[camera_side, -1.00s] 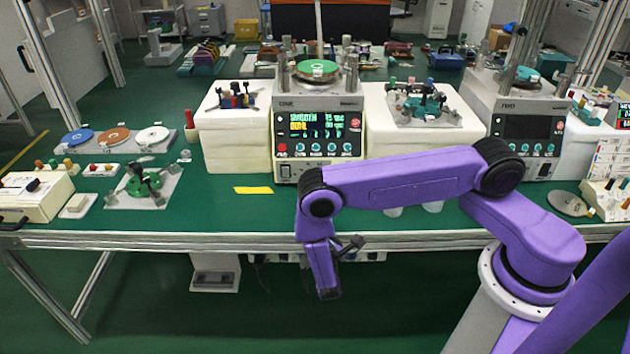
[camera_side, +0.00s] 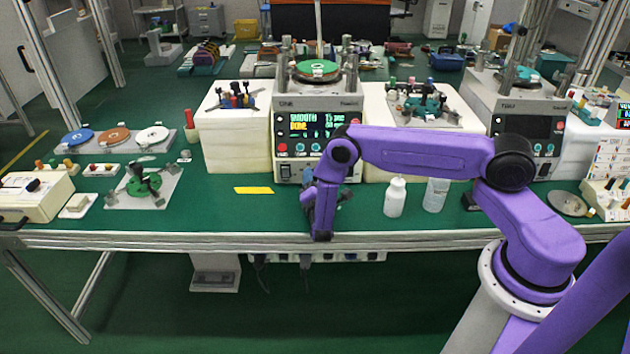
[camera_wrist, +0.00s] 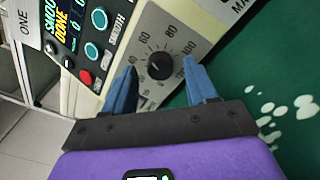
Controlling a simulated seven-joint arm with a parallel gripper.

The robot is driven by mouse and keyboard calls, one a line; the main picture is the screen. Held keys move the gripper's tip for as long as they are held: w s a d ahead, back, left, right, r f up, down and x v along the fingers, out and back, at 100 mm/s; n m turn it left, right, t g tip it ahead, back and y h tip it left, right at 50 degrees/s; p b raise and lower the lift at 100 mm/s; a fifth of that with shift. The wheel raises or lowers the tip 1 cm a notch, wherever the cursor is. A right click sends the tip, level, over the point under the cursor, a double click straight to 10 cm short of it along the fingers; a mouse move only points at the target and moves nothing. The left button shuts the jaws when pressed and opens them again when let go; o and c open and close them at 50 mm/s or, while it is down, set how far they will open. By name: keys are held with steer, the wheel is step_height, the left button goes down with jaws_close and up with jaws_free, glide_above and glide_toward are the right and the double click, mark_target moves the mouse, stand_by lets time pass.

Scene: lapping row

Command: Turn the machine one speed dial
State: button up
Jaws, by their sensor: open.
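Machine one (camera_side: 350,104) stands at the middle of the bench, with a lit display reading SMOOTH and DONE. Its speed dial (camera_wrist: 160,66) is a black round knob on a pale plate with numbers up to 100, in the middle of the wrist view. My arm hides the dial in the side view. My gripper (camera_wrist: 159,72) is open, its two blue fingers pointing at the panel on either side of the dial. I cannot tell whether they touch it. In the side view the gripper (camera_side: 322,205) is in front of the machine's lower right, partly hidden.
Teal buttons (camera_wrist: 95,50) and a red button (camera_wrist: 86,77) sit left of the dial. A white bottle (camera_side: 395,198) and a clear cup (camera_side: 436,195) stand right of my gripper. A yellow strip (camera_side: 253,190) lies on the green bench. A second machine (camera_side: 525,122) stands right.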

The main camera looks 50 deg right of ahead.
steer(key=shift+w+d, duration=0.3)
steer(key=c, duration=1.1)
steer(key=shift+o, duration=0.2)
steer(key=shift+n, duration=0.3)
